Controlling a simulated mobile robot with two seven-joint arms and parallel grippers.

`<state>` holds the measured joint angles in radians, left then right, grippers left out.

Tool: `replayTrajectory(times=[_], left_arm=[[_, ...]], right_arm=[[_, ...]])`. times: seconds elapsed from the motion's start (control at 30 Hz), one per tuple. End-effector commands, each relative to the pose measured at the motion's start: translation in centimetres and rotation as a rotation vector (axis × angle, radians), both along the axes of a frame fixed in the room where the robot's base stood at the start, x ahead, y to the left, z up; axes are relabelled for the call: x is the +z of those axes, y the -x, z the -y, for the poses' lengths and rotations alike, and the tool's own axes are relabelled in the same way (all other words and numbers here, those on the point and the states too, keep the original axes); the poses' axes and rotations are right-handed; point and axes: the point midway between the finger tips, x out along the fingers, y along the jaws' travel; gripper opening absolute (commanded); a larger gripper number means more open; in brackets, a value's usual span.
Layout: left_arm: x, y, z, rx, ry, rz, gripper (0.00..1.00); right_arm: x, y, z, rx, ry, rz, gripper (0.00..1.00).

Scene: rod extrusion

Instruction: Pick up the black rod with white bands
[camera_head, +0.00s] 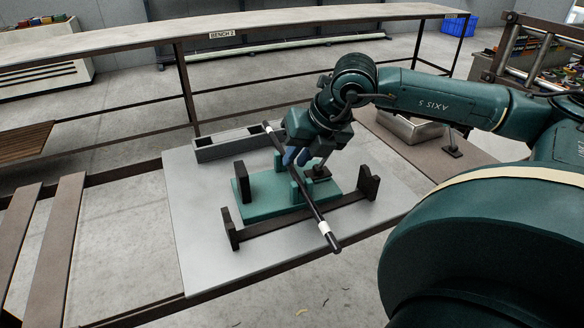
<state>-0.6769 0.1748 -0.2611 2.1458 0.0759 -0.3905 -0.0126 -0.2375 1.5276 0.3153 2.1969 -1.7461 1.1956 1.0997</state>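The black rod with white bands (306,196) slants across the middle of the grey board, with a white band near each end. Its upper end is by the grey trough and its lower end is past the brown bar. My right gripper (295,157) points down at the upper half of the rod. Its blue fingertips are right at the rod, with a small gap visible between them. I cannot tell whether they grip it. Whether the rod rests on anything below is unclear. My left gripper is out of view.
Under the rod are a green fixture (268,208) with upright blocks and a brown bar with end posts (369,182). A grey trough (232,144) lies behind. A metal tray (411,127) is at the right. The board's left part (198,225) is clear.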

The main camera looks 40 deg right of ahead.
Motion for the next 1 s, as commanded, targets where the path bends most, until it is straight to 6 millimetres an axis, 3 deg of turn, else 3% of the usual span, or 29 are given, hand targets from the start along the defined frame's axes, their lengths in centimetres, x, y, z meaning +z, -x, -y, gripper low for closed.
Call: replayTrajectory(times=[0.37,0.6,1.0], left_arm=[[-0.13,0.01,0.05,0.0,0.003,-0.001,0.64],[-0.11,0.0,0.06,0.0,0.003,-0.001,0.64],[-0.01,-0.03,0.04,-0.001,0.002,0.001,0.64]], right_arm=[[-0.87,-0.4,-0.15,0.001,-0.002,0.0,0.18],[-0.85,-0.4,-0.16,0.001,-0.002,0.0,0.0],[-0.55,-0.43,-0.14,0.001,-0.001,0.002,0.0]])
